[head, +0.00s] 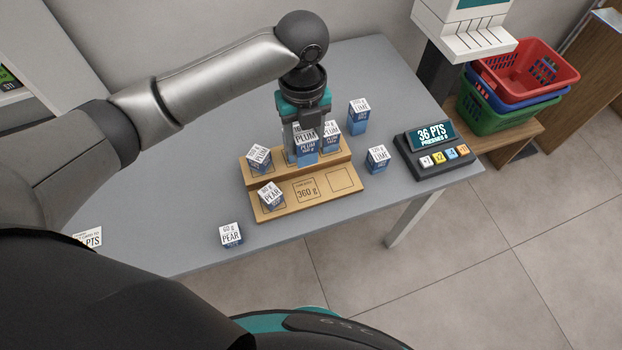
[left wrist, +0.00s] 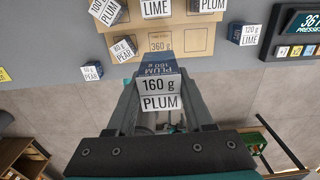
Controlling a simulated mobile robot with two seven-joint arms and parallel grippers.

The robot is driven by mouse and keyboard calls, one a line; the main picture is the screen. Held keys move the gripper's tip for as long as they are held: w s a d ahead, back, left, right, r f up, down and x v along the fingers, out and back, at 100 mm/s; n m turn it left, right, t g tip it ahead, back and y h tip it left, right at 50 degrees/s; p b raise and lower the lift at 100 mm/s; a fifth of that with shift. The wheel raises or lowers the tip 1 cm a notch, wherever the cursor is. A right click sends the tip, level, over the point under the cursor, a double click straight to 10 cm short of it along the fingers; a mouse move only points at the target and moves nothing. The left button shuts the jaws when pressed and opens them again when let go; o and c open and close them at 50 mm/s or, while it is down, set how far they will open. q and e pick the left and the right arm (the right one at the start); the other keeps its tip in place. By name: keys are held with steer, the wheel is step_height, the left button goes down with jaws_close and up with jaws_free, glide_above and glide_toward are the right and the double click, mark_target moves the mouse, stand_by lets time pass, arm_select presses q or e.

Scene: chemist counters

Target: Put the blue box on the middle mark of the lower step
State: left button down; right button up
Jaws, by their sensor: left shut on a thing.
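My left gripper (head: 306,138) is shut on a blue box (head: 308,157) with a white PLUM label. In the left wrist view the held box (left wrist: 160,87) reads 160 g PLUM, between the fingers. In the head view it hangs in front of the upper step's middle; its exact height is unclear. The wooden two-step stand (head: 282,212) has a lower step with a bare middle mark (head: 307,191) reading 360 g. A PEAR box (head: 270,196) is on its left mark; the right mark (head: 340,178) is bare. My right gripper is not in view.
The upper step holds a left box (head: 259,157) and a right PLUM box (head: 331,137); its middle is partly hidden. LIME boxes (head: 377,159) (head: 358,116) stand right of the stand, a PEAR box (head: 231,235) front left. A button console (head: 432,149) is at right.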

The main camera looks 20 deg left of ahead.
arm_select(q)
steer(key=shift+f+b, duration=1.05)
steer(key=shift+f, duration=5.9)
steer(key=shift+f, duration=0.1)
steer(key=shift+c, duration=1.4)
jaws_free()
step_height(320, 180, up, 12)
steer(key=shift+r+p, duration=0.1)
steer(key=shift+p, duration=0.95)
